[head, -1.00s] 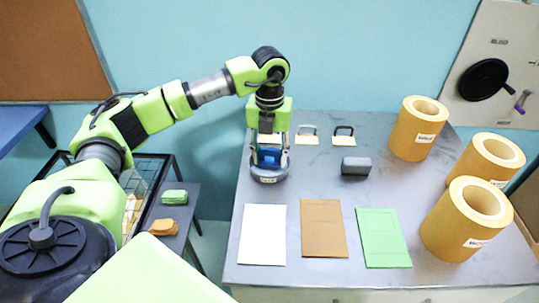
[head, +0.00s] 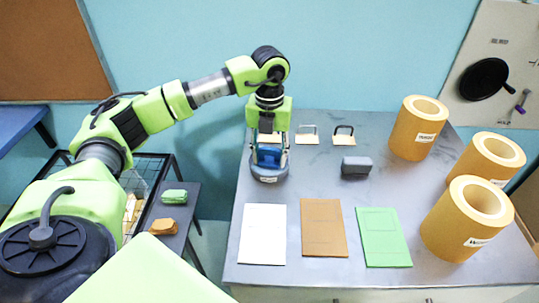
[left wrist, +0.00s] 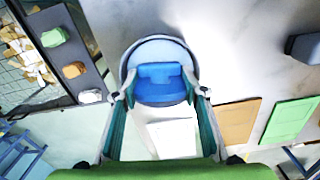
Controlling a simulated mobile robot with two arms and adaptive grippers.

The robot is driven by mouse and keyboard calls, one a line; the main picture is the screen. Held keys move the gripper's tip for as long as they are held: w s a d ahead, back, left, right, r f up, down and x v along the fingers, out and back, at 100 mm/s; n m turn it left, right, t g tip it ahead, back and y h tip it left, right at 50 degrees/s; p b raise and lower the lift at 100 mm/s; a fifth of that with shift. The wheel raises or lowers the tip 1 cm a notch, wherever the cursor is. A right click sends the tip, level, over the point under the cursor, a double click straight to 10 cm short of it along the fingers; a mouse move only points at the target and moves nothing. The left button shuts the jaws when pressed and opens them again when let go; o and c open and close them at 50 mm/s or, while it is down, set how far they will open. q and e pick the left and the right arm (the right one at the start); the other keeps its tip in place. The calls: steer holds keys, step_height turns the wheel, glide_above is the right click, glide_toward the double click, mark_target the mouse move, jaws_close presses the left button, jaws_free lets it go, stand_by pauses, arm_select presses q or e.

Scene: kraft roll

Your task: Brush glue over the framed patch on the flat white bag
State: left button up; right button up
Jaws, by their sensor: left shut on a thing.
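The flat white bag (head: 263,234) lies at the table's front left; in the left wrist view it (left wrist: 172,140) shows partly between my fingers. Its framed patch is too faint to make out clearly. A round grey pot (head: 269,178) with a label stands behind the bag; its rim also shows in the left wrist view (left wrist: 131,62). My left gripper (head: 269,158) points down over the pot, shut on a blue brush handle (left wrist: 162,82). The handle's lower end is hidden in or over the pot. My right gripper is not in view.
A brown bag (head: 324,228) and a green bag (head: 384,238) lie right of the white one. A dark grey block (head: 356,166) and small handled pieces (head: 307,136) lie behind. Large kraft rolls (head: 466,220) stand at the right.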

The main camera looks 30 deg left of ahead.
mark_target(270, 150)
arm_select(q)
steer(key=shift+r+p, duration=2.25)
steer(key=shift+r, duration=1.25)
steer(key=shift+f, duration=0.1)
